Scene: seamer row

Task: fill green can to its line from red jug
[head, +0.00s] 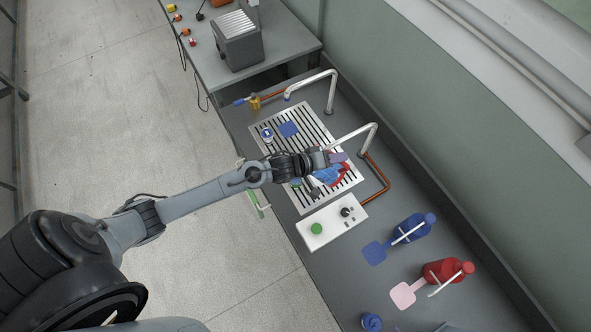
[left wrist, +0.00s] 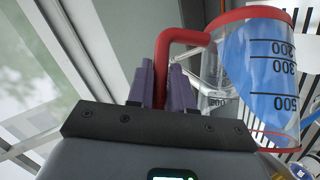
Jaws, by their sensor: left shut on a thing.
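My left gripper (head: 328,158) is over the slatted grating in the head view. In the left wrist view its purple fingers (left wrist: 160,80) are shut around the red handle (left wrist: 162,65) of a clear jug with a red rim (left wrist: 262,14) and black marks for 200, 300 and 500. Part of the jug's red (head: 345,174) shows beside the gripper in the head view. Blue shows in or through the jug wall; I cannot tell whether it is liquid or something behind. My right gripper is not in view.
Two bent metal spouts (head: 332,92) (head: 374,132) rise by the slatted grating (head: 268,118). A white control box (head: 330,222) with a green button stands in front. Blue (head: 411,228) and red (head: 443,270) containers stand at lower right. A grey bin (head: 238,45) stands on the far table.

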